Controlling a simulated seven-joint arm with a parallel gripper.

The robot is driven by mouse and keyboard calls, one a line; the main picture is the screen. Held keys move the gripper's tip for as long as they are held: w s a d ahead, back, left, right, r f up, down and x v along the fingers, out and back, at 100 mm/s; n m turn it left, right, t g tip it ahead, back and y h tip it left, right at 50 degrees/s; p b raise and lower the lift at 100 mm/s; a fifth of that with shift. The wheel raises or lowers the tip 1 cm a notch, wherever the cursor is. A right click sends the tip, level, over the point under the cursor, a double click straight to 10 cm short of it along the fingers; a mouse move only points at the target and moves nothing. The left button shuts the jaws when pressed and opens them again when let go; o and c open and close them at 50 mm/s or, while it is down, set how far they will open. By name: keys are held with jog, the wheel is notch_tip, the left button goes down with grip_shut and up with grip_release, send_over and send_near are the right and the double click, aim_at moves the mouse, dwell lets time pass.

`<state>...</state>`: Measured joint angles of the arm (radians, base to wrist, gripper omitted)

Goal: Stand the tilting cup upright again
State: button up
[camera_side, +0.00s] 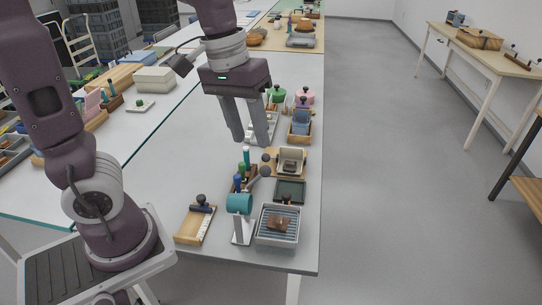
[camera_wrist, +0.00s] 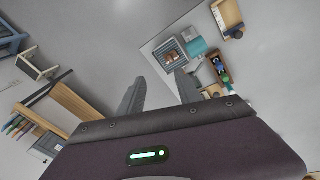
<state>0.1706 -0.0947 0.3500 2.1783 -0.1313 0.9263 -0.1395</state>
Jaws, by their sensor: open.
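A teal cup-like cylinder (camera_side: 239,204) sits on a white stand (camera_side: 243,232) near the table's front edge in the side view. It also shows as a teal shape in the wrist view (camera_wrist: 197,46). I cannot tell for sure that it is the cup, or how far it tilts. My gripper (camera_side: 251,139) points down above the table, behind the teal piece in the side view. Its two fingers are apart with nothing visible between them. In the wrist view the fingers (camera_wrist: 160,78) are spread, and the teal piece lies beyond the right one.
A ribbed tray (camera_side: 265,240) holding a brown sherd (camera_side: 280,223) stands right of the stand. A wooden tray (camera_side: 188,235) lies left. A dark green tray (camera_side: 290,190), a rack with bottles (camera_side: 240,178) and a wooden box (camera_side: 291,173) crowd behind.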

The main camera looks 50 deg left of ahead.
aim_at(267, 167)
jog(key=w+a+f+n+g+y, duration=0.1)
jog(key=w+a+f, duration=0.1)
jog(key=w+f, duration=0.1)
jog(key=w+a+f+n+g+y, duration=0.1)
jog(key=w+a+f+n, duration=0.1)
jog(key=f, duration=0.4)
jog(key=w+a+f+n+g+y, duration=0.1)
jog(key=w+a+f+g, duration=0.1)
jog(key=w+f, duration=0.3)
jog(key=shift+w+a+f+n, duration=0.1)
jog(key=shift+w+a+n, duration=0.2)
jog(key=shift+a, duration=0.4)
jog(key=shift+y, duration=0.3)
jog(key=shift+x, duration=3)
jog(key=shift+s+a+r+t+h, duration=0.35)
jog(key=shift+s+a, duration=0.25)
jog(key=shift+s+a+r+t+h, duration=0.35)
jog(key=shift+s+a, duration=0.3)
jog(key=shift+s+a+r+t+h, duration=0.15)
jog(key=shift+s+a+t+h, duration=0.35)
jog(key=shift+s+a, duration=0.4)
jog(key=s+a+r+t+h, duration=0.1)
jog(key=s+a+t+h, duration=0.1)
jog(key=s+a, duration=0.4)
jog(key=shift+r+t+h, duration=0.4)
